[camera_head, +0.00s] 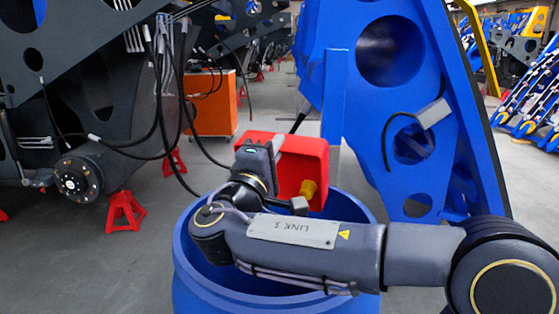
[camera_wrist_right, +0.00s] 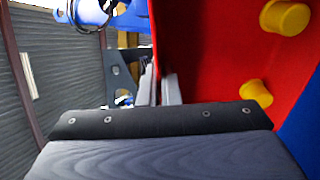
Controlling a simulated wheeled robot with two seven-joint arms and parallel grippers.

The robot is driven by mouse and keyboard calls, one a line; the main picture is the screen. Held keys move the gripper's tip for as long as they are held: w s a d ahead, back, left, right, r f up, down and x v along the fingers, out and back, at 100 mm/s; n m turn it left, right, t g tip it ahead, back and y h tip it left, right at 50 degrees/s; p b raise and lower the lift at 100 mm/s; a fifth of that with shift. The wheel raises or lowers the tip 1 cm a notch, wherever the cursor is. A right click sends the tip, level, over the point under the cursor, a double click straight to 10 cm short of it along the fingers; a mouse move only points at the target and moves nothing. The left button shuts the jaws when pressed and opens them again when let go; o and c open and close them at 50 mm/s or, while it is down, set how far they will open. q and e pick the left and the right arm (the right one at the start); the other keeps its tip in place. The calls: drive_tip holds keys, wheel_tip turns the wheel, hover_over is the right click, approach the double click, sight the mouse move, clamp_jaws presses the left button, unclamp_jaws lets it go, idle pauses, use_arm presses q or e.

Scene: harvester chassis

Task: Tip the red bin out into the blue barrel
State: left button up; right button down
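The red bin (camera_head: 303,158) is in the air over the blue barrel (camera_head: 190,275), tilted so that its open side faces the head camera. My right gripper (camera_head: 276,148) is shut on the bin's left edge. In the right wrist view the gripper's fingers (camera_wrist_right: 160,88) are close together at the edge of the red bin (camera_wrist_right: 215,60). A yellow piece (camera_head: 308,189) shows at the bin's lower edge; the wrist view shows two yellow pieces (camera_wrist_right: 286,17) (camera_wrist_right: 256,93) against the red inside. My forearm hides much of the barrel's mouth and its contents. My left gripper is out of view.
A large blue frame part (camera_head: 345,50) stands close behind the barrel on the right. The dark harvester chassis (camera_head: 90,50) with hanging cables is on the left. Red stands (camera_head: 124,211) and an orange cabinet (camera_head: 212,105) are on the floor.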

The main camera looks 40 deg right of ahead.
drive_tip(key=a+b, duration=0.1)
drive_tip(key=b, duration=0.1)
drive_tip(key=s+a+t+h+b, duration=0.1)
drive_tip(key=a+f+h+b, duration=0.1)
drive_tip(key=b, duration=0.1)
drive_tip(key=shift+s+f+b, duration=0.1)
drive_tip(key=shift+s+b, duration=0.2)
drive_tip(key=shift+s, duration=0.1)
idle(1.2)
